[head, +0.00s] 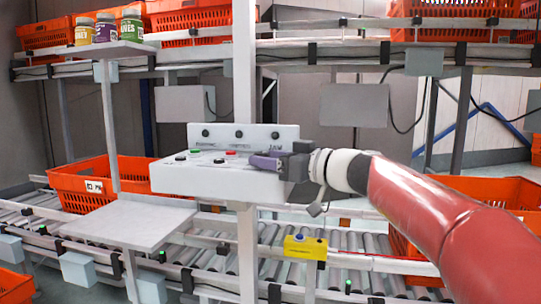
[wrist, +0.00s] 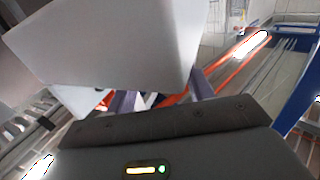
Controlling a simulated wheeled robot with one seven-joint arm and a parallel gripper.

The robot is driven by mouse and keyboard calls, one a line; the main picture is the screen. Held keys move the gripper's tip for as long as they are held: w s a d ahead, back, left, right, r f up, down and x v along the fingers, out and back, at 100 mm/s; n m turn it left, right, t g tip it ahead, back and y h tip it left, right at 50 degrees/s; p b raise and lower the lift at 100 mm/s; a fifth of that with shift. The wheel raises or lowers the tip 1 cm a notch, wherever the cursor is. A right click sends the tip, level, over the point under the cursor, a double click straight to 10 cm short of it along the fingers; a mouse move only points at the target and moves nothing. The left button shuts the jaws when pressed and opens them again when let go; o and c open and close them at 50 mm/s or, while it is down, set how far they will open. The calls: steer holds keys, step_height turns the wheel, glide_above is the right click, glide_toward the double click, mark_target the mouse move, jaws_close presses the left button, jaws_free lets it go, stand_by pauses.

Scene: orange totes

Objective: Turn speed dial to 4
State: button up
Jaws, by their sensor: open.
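The white control box (head: 215,182) is mounted on a white post in the middle of the head view. Its top carries small black knobs or buttons (head: 181,158) and a red button (head: 231,153), with labels too small to read surely. My gripper (head: 262,162), with purple fingers, is at the right end of the box's top. The speed dial cannot be made out; my gripper covers that part of the panel. In the wrist view, the white box (wrist: 110,45) fills the upper middle, and the purple fingers (wrist: 162,96) stand apart, partly hidden by it.
A grey shelf plate (head: 130,222) lies left of the box, with an orange tote (head: 85,190) behind it. A roller conveyor (head: 345,262) runs below, with a yellow box with a blue button (head: 305,247) on its rail. Jars (head: 105,28) stand upper left.

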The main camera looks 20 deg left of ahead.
steer(key=shift+a, duration=0.1)
steer(key=c, duration=1)
steer(key=shift+o, duration=0.2)
steer(key=shift+f+t+b, duration=0.1)
steer(key=shift+t+b, duration=0.2)
steer(key=shift+b, duration=0.1)
